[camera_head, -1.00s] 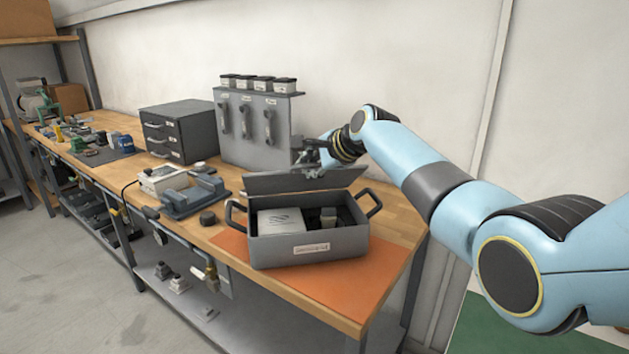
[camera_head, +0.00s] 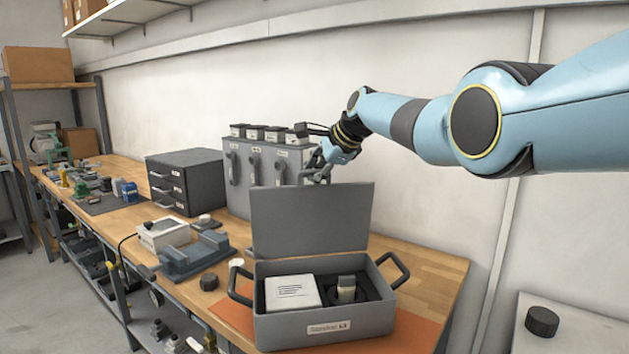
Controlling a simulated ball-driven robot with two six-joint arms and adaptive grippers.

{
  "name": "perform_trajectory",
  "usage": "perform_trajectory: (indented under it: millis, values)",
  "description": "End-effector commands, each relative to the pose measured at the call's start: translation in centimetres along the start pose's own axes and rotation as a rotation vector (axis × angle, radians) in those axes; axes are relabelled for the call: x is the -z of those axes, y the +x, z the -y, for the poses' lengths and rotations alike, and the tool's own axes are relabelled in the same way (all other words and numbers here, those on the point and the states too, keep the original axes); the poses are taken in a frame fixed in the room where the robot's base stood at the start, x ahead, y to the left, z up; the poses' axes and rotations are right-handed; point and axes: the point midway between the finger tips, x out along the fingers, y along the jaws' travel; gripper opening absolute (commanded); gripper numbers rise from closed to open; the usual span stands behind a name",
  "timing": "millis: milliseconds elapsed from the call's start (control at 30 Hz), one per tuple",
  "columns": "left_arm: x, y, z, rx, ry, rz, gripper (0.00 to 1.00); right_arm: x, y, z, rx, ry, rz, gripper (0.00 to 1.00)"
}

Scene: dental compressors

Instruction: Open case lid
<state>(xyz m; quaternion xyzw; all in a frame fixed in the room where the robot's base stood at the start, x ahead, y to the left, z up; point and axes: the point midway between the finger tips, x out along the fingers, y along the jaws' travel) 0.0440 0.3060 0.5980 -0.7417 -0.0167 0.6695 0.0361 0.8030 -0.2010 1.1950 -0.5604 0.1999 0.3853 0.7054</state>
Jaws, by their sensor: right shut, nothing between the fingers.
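The grey case (camera_head: 323,329) sits on an orange mat (camera_head: 418,332) near the front of the workbench. Its lid (camera_head: 311,219) stands up, close to vertical, at the back edge. Inside the case are a white box (camera_head: 291,291) and a small part with a beige front (camera_head: 346,289) in a dark insert. My right gripper (camera_head: 318,174) is just behind and above the lid's top edge, shut and empty. The lid hides part of the space below it, and I cannot tell whether the fingers touch the lid. My left gripper is not in view.
Behind the lid stands a grey cabinet (camera_head: 240,172) with handles and several small dark-lidded containers on top. A dark drawer unit (camera_head: 186,181) and a blue-grey vise (camera_head: 194,255) are to the left. The bench right of the case (camera_head: 437,275) is clear.

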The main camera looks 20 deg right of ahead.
Motion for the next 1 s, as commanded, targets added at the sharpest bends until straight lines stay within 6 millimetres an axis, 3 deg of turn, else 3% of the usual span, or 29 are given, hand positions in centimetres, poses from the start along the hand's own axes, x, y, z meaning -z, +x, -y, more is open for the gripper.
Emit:
perform_trajectory:
  millis: [567, 833, 1000]
  values:
    - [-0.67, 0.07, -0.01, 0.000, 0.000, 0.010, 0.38, 0.01, -0.16, 0.47, 0.007, -0.002, -0.001, 0.00]
    - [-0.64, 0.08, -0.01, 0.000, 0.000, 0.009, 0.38, 0.00, -0.10, 0.36, 0.005, -0.001, 0.000, 0.34]
    - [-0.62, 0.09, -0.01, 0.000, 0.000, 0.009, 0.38, 0.02, -0.03, 0.24, 0.002, -0.001, 0.000, 0.34]
